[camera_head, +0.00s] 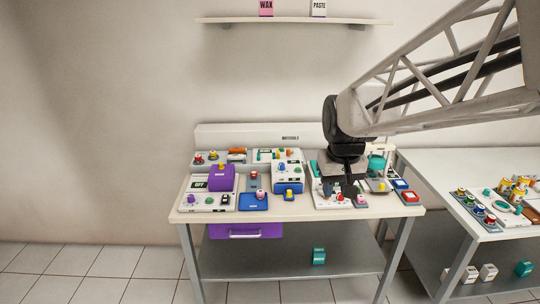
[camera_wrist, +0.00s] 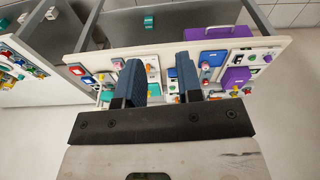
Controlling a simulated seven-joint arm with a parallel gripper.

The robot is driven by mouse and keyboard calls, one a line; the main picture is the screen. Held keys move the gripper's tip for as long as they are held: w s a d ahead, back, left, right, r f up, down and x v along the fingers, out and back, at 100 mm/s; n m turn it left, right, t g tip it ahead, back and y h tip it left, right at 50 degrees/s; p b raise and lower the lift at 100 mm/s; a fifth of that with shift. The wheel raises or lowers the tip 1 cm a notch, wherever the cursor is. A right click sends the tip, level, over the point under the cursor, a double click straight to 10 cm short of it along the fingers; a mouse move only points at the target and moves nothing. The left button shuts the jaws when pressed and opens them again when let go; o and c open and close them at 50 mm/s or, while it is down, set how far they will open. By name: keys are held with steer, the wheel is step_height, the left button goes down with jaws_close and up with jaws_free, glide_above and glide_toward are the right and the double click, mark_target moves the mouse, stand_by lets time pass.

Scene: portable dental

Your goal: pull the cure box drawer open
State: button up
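A purple drawer-like box (camera_head: 245,231) with a light handle on its front hangs under the left part of the worktable; it also shows past the table edge in the wrist view (camera_wrist: 218,32). A smaller purple box (camera_head: 222,178) sits on the tabletop by an "OFF" display. I cannot tell from a label which one is the cure box. My gripper (camera_head: 338,188) is above the right part of the table, well right of both. In the wrist view my gripper (camera_wrist: 160,70) has its two fingers apart with nothing held between them.
The worktable (camera_head: 300,210) is crowded with panels, knobs and small boxes. A second table (camera_head: 430,170) with cans stands at the right. A teal box (camera_head: 318,256) is on the lower shelf. The floor in front at the left is clear.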

steer(key=w+a+f, duration=0.1)
steer(key=w+f, duration=0.2)
steer(key=w, duration=0.9)
steer(key=n+g, duration=0.2)
glide_above(289, 190)
steer(key=s, duration=0.1)
step_height(289, 190, down, 19)
steer(key=shift+d+r, duration=0.1)
steer(key=shift+r, duration=0.05)
steer(key=shift+w+f, duration=0.35)
steer(key=shift+f, duration=0.1)
steer(key=shift+f, duration=3.9)
steer(key=shift+c, duration=0.4)
